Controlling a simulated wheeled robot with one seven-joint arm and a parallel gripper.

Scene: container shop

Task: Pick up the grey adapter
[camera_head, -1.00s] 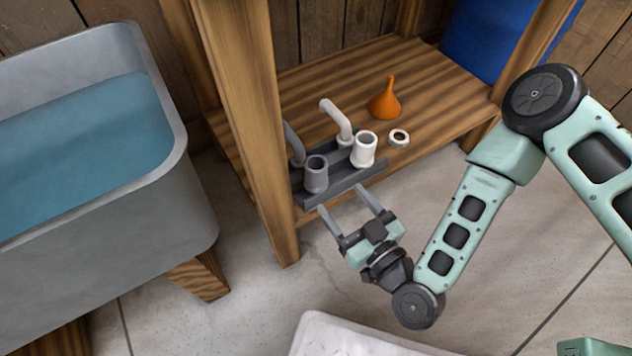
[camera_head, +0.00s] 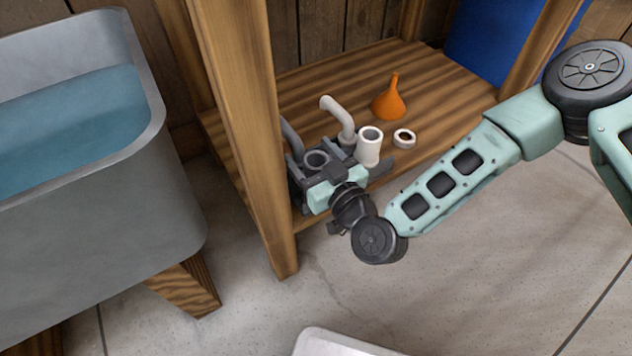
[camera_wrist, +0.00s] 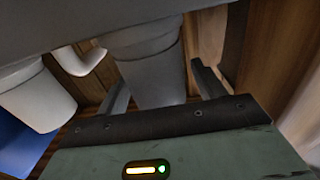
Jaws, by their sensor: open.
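My gripper (camera_head: 314,163) is open, with one finger on each side of the adapter. In the wrist view the grey adapter (camera_wrist: 152,68) fills the space between the two fingers (camera_wrist: 161,80). A small gap shows on the right finger's side; I cannot tell whether the left finger touches it.
A white adapter (camera_head: 369,147) and white bent pipe (camera_head: 338,117) stand close right; a grey bent pipe (camera_head: 291,137) is behind left. An orange funnel (camera_head: 389,103) and a small ring (camera_head: 404,138) are on the shelf (camera_head: 440,98). A wooden post (camera_head: 243,130) rises close on the left.

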